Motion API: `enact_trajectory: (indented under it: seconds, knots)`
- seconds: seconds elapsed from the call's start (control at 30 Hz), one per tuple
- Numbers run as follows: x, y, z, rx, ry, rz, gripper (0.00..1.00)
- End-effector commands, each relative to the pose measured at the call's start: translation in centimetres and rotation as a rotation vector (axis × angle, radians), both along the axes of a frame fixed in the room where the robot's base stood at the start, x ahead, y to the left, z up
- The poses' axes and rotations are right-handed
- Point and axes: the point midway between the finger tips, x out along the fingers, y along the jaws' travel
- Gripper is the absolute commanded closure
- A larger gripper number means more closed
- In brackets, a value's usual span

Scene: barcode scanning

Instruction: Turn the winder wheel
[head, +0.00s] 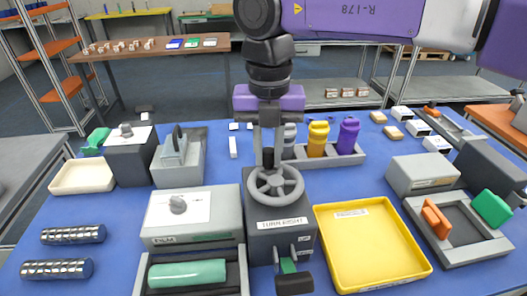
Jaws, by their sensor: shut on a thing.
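The winder wheel (276,187) is a grey spoked handwheel on top of a dark grey box with a white label on its front. The wheel lies roughly flat, facing up, in the middle of the table. My gripper (268,158) comes straight down from above onto the far side of the wheel's rim. Its narrow fingers are shut on the dark upright knob there, which they mostly hide.
A yellow tray (413,273) stands right of the winder. A grey box with a knob (178,205) and a green roller (187,273) stand left. Colored bottles (318,138) stand close behind on the right. Two metal cylinders (73,235) lie far left. Blue table surface (115,215) shows between.

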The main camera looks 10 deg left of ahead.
Motion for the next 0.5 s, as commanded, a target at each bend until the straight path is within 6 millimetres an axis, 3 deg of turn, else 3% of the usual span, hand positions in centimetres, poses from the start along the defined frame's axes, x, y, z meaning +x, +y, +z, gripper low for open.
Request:
enact_trajectory:
  seconds: [0.5]
  knots:
    - [0.27, -0.71, 0.07, 0.001, 0.001, -0.178, 1.00]
